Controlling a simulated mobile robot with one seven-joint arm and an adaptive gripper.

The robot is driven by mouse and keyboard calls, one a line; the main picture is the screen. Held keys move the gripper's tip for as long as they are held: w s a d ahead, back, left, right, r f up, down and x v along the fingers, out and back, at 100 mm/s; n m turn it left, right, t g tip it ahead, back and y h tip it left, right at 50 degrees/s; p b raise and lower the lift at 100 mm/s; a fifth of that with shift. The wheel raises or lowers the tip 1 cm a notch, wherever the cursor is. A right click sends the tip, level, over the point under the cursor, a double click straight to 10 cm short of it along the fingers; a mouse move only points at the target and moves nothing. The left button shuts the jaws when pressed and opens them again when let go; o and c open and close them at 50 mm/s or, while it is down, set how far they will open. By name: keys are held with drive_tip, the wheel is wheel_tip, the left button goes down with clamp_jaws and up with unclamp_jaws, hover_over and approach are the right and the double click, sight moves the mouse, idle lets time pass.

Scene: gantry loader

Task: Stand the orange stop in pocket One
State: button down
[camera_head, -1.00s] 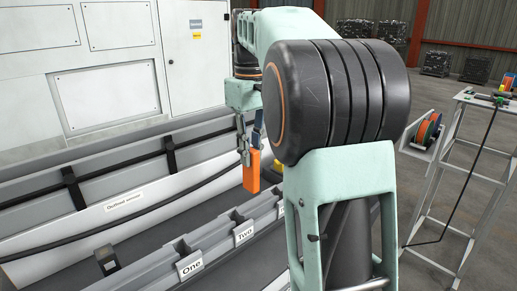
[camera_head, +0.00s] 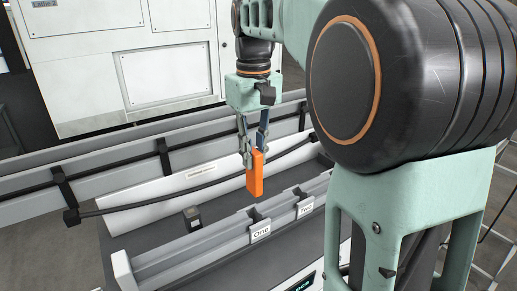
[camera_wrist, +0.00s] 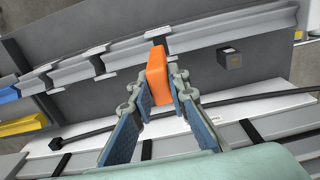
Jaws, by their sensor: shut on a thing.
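The orange stop (camera_head: 255,176) is an upright orange block held in the air by my gripper (camera_head: 255,158). My gripper is shut on its upper part. The stop also shows between the fingers in the wrist view (camera_wrist: 158,72). Pocket One is marked by a white label "One" (camera_head: 260,232) on the grey slotted rail (camera_head: 205,250). A dark notch in the rail shows just above that label. In the head view the stop hangs beyond the rail and above the label, apart from it. The inside of the pocket is hidden.
A label "Two" (camera_head: 305,209) marks another notch to the right. A small dark block (camera_head: 192,218) sits on the grey floor behind the rail. A black cable (camera_head: 140,208) runs along a white sloped panel (camera_head: 165,196). A white cabinet (camera_head: 165,75) stands behind.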

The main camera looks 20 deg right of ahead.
drive_tip(key=shift+s+a+f, duration=0.1)
drive_tip(key=shift+a+f, duration=0.05)
drive_tip(key=shift+a, duration=0.05)
drive_tip(key=b, duration=0.5)
hover_over(253, 195)
drive_tip(key=w, duration=0.1)
drive_tip(key=f, duration=0.4)
drive_tip(key=shift+w+d+f, duration=0.1)
drive_tip(key=shift+d+f, duration=0.1)
drive_tip(key=shift+f, duration=0.2)
drive_tip(key=shift+f, duration=0.1)
drive_tip(key=shift+f+b, duration=0.6)
drive_tip(key=shift+f, duration=0.35)
drive_tip(key=shift+f, duration=0.2)
drive_tip(key=shift+f+b, duration=0.7)
drive_tip(key=shift+f, duration=0.2)
drive_tip(key=shift+f, duration=0.15)
drive_tip(key=shift+f+b, duration=0.7)
drive_tip(key=shift+f, duration=0.25)
